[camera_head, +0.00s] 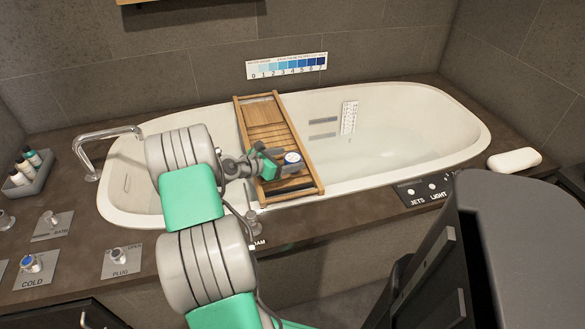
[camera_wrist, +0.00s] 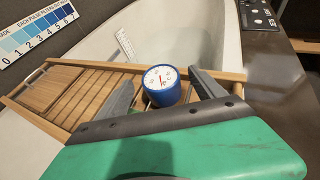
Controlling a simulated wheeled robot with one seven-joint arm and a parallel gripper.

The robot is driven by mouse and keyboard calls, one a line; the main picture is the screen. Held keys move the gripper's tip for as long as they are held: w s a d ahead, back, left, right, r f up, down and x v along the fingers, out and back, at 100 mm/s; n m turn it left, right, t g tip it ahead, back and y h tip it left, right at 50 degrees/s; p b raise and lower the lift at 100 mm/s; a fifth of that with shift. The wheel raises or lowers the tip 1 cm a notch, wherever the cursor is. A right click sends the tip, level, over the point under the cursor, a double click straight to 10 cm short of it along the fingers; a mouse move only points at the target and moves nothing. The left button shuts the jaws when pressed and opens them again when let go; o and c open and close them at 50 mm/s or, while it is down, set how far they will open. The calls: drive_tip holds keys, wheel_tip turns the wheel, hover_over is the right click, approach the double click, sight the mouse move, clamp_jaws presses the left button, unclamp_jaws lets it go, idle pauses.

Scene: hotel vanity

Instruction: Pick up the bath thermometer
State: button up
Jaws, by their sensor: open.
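The bath thermometer (camera_wrist: 161,86) is a short round blue piece with a white dial and a red needle. It sits on the wooden bath tray (camera_wrist: 52,126). In the head view the thermometer (camera_head: 292,158) is near the front end of the tray (camera_head: 243,125), just right of my gripper (camera_head: 279,160). In the wrist view my gripper (camera_wrist: 165,92) is open, with one grey finger on each side of the thermometer. I cannot tell whether either finger touches it. The lower part of the thermometer is partly hidden by the gripper body.
The tray spans the white bathtub (camera_head: 460,125). A blue scale strip (camera_head: 287,66) is on the back wall. A bottle caddy (camera_head: 28,175) and knob plates (camera_head: 45,265) are at left. A jets and light panel (camera_head: 425,190) is at front right.

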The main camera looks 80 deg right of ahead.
drive_tip(key=x, duration=0.2)
drive_tip(key=shift+s+d+f, duration=0.15)
drive_tip(key=shift+s+d, duration=0.1)
drive_tip(key=shift+d, duration=0.05)
drive_tip(key=shift+c, duration=0.3)
drive_tip(key=c, duration=1.4)
drive_tip(key=shift+c, duration=0.3)
